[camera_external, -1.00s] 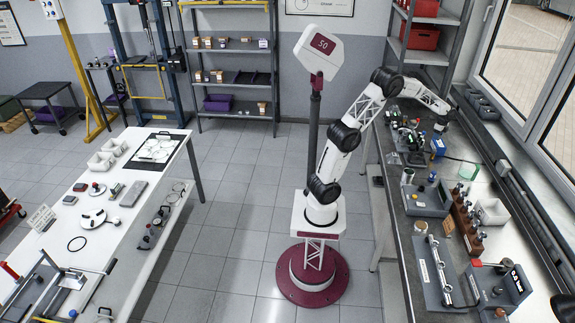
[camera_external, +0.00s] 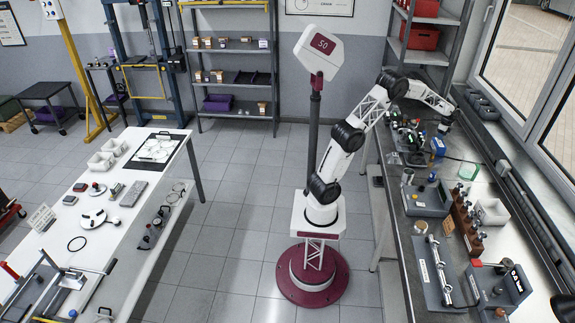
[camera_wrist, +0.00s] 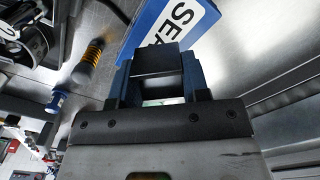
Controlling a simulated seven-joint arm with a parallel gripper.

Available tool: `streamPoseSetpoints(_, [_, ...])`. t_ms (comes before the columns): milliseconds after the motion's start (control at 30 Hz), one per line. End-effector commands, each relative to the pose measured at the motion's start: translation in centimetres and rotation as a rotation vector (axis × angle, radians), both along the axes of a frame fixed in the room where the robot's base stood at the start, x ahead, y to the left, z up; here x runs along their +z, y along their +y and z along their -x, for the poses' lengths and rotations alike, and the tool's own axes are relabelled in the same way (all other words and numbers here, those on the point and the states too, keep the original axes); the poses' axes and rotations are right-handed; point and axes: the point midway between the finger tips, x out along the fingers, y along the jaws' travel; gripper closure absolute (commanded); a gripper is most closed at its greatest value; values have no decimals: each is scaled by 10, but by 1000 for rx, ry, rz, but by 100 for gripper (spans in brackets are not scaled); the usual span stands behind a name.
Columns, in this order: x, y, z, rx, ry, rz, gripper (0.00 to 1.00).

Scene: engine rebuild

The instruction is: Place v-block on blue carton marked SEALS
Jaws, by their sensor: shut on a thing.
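My gripper (camera_wrist: 158,88) is shut on a dark grey block, which I take for the v-block (camera_wrist: 157,64), in the wrist view. Blue finger parts flank the block on both sides. In the external view my gripper (camera_external: 444,127) is over the right bench, close above the blue carton (camera_external: 437,147). The block is too small to make out there.
An orange-handled tool (camera_wrist: 88,62) and a small blue-and-white item (camera_wrist: 57,101) lie left of the carton in the wrist view. The right bench is crowded with a grey tray (camera_external: 427,203) and a brown rack (camera_external: 466,221). Bare metal bench (camera_wrist: 245,55) shows right of the carton.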

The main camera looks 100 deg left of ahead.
Motion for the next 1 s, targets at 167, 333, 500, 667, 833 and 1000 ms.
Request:
streamPoseSetpoints(167, [-19, 0, 0, 0, 1, 1, 91])
streamPoseSetpoints(333, [-27, 0, 0, 0, 0, 0, 91])
streamPoseSetpoints(500, [-27, 0, 0, 0, 0, 0, 91])
streamPoseSetpoints(667, [-28, 0, 0, 0, 1, 1, 91])
streamPoseSetpoints(833, [-30, 0, 0, 0, 1, 1, 44])
streamPoseSetpoints(1000, [-30, 0, 0, 0, 1, 1, 32])
